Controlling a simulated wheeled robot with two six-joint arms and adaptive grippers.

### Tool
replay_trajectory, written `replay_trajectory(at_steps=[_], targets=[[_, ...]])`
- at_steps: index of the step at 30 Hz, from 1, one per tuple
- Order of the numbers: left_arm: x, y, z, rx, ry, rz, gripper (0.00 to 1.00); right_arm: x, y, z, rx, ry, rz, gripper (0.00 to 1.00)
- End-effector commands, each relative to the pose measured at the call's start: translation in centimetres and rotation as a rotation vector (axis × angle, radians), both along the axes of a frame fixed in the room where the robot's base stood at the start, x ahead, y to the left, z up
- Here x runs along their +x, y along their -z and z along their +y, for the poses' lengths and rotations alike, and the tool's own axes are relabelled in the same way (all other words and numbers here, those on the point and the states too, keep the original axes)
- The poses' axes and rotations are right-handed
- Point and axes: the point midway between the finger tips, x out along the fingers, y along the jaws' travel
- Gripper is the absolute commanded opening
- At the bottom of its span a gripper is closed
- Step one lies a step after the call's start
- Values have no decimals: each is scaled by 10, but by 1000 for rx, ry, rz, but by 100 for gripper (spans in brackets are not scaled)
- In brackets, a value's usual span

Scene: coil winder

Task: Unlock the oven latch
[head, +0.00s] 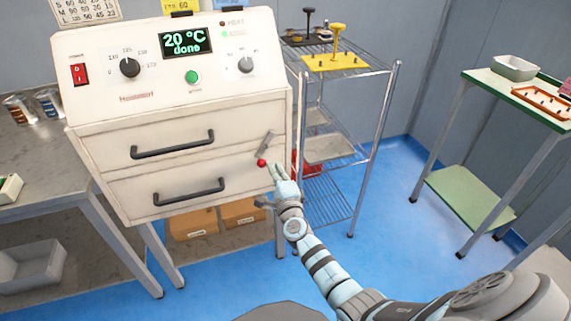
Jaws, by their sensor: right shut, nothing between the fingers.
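The oven (110,116) is a cream cabinet with two drawers and black bar handles. Its display (187,41) reads "20 °C done" in green. The oven latch (264,147) is a small grey lever with a red ball end, on the right side of the oven front. The lever slants, with its red ball at the lower left. My right gripper (277,169) is shut and empty, just right of and slightly below the red ball. I cannot tell whether its fingertips touch the ball. Both drawers look shut. My left gripper is not in view.
A wire shelf rack (384,110) stands right of the oven, with a yellow tray (334,62) on top. A green-topped table (497,83) is at the far right. Blue floor lies open between them. Cardboard boxes (193,224) sit under the oven.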

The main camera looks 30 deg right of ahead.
Motion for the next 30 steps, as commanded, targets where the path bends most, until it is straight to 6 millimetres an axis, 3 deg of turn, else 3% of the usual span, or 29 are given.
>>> replay_trajectory(at_steps=[11, 30], targets=[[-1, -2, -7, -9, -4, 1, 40, 2, 0, 11, 228, -1, -41, 0], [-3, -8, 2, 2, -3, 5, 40, 5, -4, 27, 597, -1, -107, 0]])
